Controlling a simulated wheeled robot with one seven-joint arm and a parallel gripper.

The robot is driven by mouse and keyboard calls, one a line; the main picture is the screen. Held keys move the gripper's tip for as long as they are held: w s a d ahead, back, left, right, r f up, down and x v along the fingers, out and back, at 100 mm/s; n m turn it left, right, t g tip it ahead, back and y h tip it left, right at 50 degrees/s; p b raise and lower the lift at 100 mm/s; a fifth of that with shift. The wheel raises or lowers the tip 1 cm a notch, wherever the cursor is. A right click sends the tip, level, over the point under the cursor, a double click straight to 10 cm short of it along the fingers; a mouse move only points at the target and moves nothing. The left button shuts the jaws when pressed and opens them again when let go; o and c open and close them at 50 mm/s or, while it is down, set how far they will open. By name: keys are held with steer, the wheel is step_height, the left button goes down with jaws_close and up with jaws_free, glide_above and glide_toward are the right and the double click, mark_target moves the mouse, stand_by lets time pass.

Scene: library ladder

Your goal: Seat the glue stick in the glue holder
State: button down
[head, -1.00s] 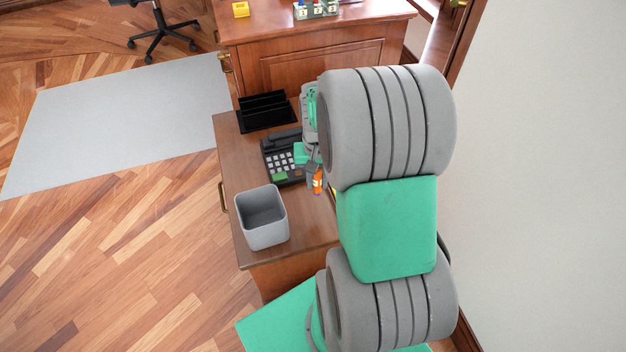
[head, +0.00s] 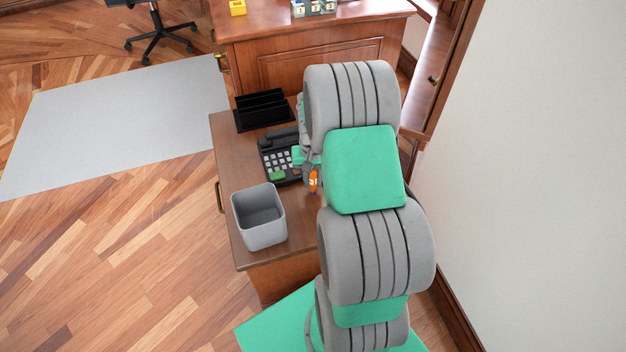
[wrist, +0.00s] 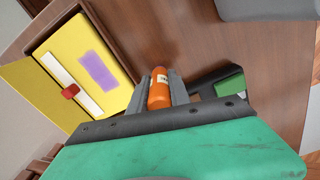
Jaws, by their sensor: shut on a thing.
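The orange glue stick (head: 313,183) is in my gripper (head: 309,178), low over the right side of the small wooden desk. In the wrist view, the glue stick (wrist: 159,88) sits between the two grey fingers of my gripper (wrist: 162,84), which are shut on it. A white label shows on its side. I cannot pick out the glue holder for certain in either view. My arm hides part of the desk's right side in the head view.
A black desk phone (head: 279,158), a black organizer (head: 264,110) and a grey bin (head: 258,218) stand on the desk (head: 228,165). An open yellow case-like thing (wrist: 85,70) lies left of my gripper in the wrist view. A larger desk (head: 318,70) stands behind.

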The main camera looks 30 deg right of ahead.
steer(key=shift+f, duration=0.15)
steer(key=c, duration=1.2)
jaws_free()
